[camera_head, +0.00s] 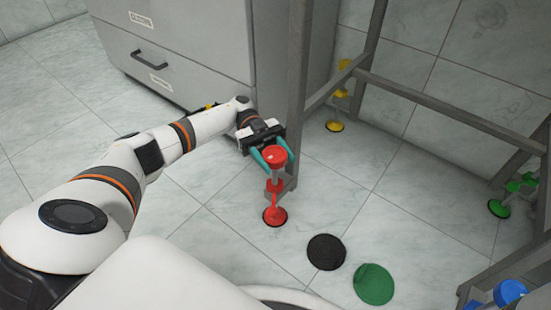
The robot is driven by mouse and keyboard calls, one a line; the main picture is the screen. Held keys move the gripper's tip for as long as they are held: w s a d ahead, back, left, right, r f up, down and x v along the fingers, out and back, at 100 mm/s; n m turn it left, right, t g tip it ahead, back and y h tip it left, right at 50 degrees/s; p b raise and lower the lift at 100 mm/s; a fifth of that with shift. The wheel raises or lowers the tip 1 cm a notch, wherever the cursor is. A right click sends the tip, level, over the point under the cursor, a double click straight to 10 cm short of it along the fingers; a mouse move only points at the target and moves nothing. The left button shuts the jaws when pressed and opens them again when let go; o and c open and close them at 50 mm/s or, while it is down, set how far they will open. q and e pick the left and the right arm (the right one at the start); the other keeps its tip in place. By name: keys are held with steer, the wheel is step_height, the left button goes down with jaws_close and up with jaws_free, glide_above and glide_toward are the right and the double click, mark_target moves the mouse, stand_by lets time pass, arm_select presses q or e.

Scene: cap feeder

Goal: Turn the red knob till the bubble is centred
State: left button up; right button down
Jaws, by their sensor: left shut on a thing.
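The red knob (274,157) tops a levelling foot at the near corner leg of a grey metal frame (297,95). Below it are a grey stem, a red collar and a round red foot pad (275,216) on the floor. My left gripper (273,158) reaches in from the left and is shut on the red knob, its teal fingers on either side of it. No bubble or level can be made out in this view. My right gripper is not in view.
Other feet are yellow (335,126), green (499,208) and blue (509,292). A black disc (326,252) and a dark green disc (374,284) lie on the tiled floor. A grey drawer cabinet (190,45) stands behind my left arm.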

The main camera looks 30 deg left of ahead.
arm_select(q)
steer(key=shift+s+d+f+g, duration=0.15)
steer(key=shift+s+g, duration=0.05)
steer(key=shift+g, duration=0.1)
steer(key=o, duration=1)
steer(key=shift+c, duration=0.2)
steer(key=shift+w, duration=0.1)
